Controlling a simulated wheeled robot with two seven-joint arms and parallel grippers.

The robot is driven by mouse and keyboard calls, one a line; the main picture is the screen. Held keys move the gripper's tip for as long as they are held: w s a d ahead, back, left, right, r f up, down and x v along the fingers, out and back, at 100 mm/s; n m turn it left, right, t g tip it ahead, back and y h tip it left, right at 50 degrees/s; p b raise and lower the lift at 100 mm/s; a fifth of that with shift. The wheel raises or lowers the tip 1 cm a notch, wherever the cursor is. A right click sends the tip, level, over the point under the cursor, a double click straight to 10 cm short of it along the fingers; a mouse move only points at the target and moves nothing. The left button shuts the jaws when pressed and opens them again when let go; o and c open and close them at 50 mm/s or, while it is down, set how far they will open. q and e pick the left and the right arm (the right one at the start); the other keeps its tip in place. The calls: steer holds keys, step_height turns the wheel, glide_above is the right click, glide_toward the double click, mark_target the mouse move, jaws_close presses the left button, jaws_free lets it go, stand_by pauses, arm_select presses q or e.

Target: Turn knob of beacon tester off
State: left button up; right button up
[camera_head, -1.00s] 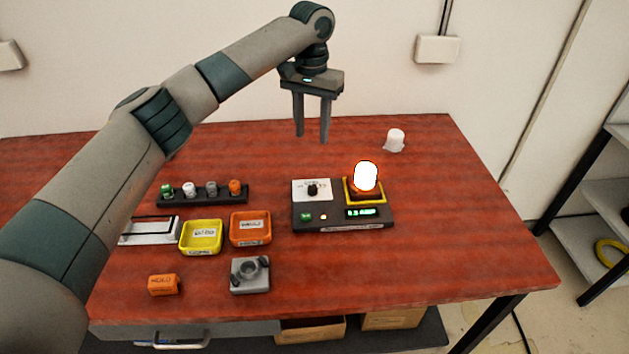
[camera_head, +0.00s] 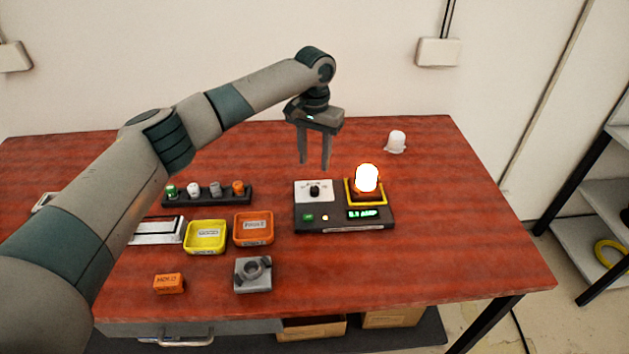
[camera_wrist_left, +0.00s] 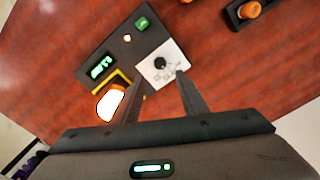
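The beacon tester (camera_head: 345,222) is a dark box on the red table with a white panel and a black knob (camera_head: 314,191). A lit beacon (camera_head: 367,178) stands in its yellow-rimmed socket, and a green display glows in front. In the left wrist view the knob (camera_wrist_left: 160,63) lies just beyond and between the fingertips. My left gripper (camera_head: 314,167) is open and empty, pointing down above and slightly behind the knob, not touching it. In the left wrist view the left gripper (camera_wrist_left: 157,86) shows both fingers apart. My right gripper is not in view.
A yellow tray (camera_head: 206,251) and an orange tray (camera_head: 254,242) sit left of the tester. A rack (camera_head: 205,199) with several coloured caps is behind them. A grey fixture (camera_head: 253,285) and an orange block (camera_head: 169,284) are in front. A white dome (camera_head: 396,141) stands at the back right.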

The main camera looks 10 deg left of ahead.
mark_target(314, 188)
arm_select(q)
step_height(314, 188, down, 10)
steer(key=shift+r+p, duration=0.1)
steer(key=shift+p, duration=0.95)
jaws_close()
